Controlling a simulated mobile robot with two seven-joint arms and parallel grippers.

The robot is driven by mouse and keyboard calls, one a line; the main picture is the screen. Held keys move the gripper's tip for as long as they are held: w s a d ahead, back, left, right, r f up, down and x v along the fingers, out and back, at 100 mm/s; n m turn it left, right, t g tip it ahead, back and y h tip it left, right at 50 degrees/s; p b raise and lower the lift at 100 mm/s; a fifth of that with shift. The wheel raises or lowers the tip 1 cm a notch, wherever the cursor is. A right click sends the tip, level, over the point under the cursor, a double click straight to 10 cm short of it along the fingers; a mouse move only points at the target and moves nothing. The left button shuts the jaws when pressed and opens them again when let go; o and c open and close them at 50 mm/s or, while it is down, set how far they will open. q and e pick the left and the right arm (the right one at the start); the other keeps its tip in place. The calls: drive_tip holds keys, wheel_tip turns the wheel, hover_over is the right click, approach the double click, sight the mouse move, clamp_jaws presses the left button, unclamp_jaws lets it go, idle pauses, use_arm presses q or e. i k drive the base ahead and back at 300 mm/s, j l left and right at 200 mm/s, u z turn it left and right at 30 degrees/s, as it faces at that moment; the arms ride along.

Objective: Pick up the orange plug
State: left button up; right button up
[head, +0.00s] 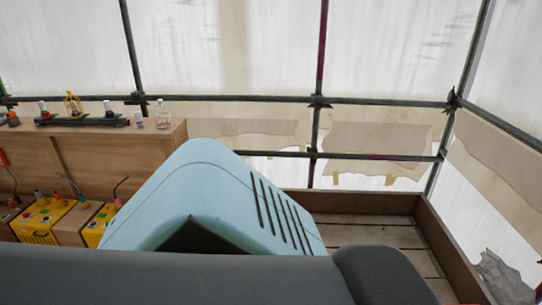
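A small orange piece (4,157) shows at the left edge of the head view, against the front of the wooden bench, with a thin dark cable hanging below it. It may be the orange plug, but it is too small and cut off to be sure. Neither of my grippers is in view, so I cannot tell whether they are open or shut.
A wooden bench (95,152) at the left carries small items and a glass bottle (163,114). Yellow boxes (42,217) with cables stand below it. Bare planks (372,235) lie at the right, with a wooden edge board (450,240). Scaffold poles (322,60) and sheeting stand behind.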

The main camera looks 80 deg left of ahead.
sight(59, 200)
drive_tip(key=u, duration=4.45)
drive_tip(key=i+l, duration=0.4)
drive_tip(key=i, duration=0.2)
drive_tip(key=i+l, duration=0.45)
drive_tip(key=i, duration=0.15)
drive_tip(key=i+l, duration=0.4)
drive_tip(key=i, duration=0.2)
drive_tip(key=i+l+u, duration=0.1)
drive_tip(key=i+l, duration=0.3)
drive_tip(key=i, duration=0.2)
